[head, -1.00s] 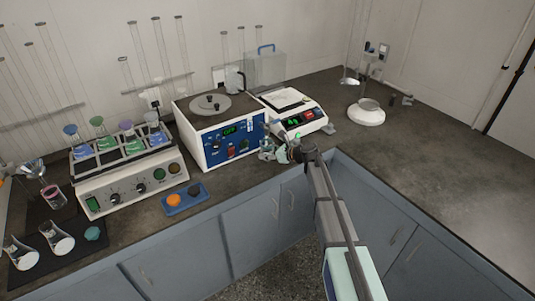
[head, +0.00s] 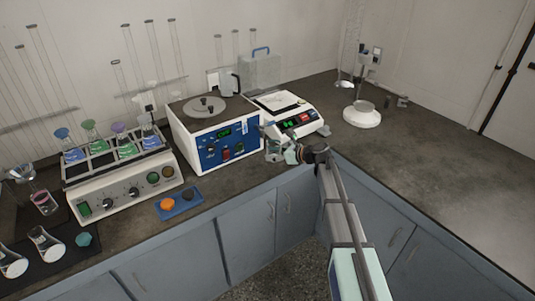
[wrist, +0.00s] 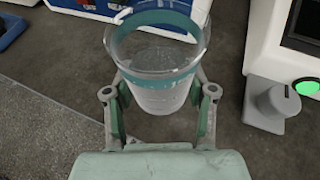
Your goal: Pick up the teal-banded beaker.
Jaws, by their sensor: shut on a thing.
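The teal-banded beaker (wrist: 158,80) is a clear glass cup with a teal band, upright between the fingers in the wrist view. My gripper (wrist: 160,92) is shut on it, one finger on each side. In the head view my gripper (head: 287,153) is at the bench's front edge, in front of the balance and right of the blue-fronted machine. The beaker is small and partly hidden there. I cannot tell whether its base touches the bench.
A blue-fronted white machine (head: 218,145) and a balance (head: 297,125) stand close behind my gripper. A round white stand (head: 361,116) is farther right. A flask rack (head: 120,178), a blue tray (head: 181,202) and flasks are left. The right bench is mostly clear.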

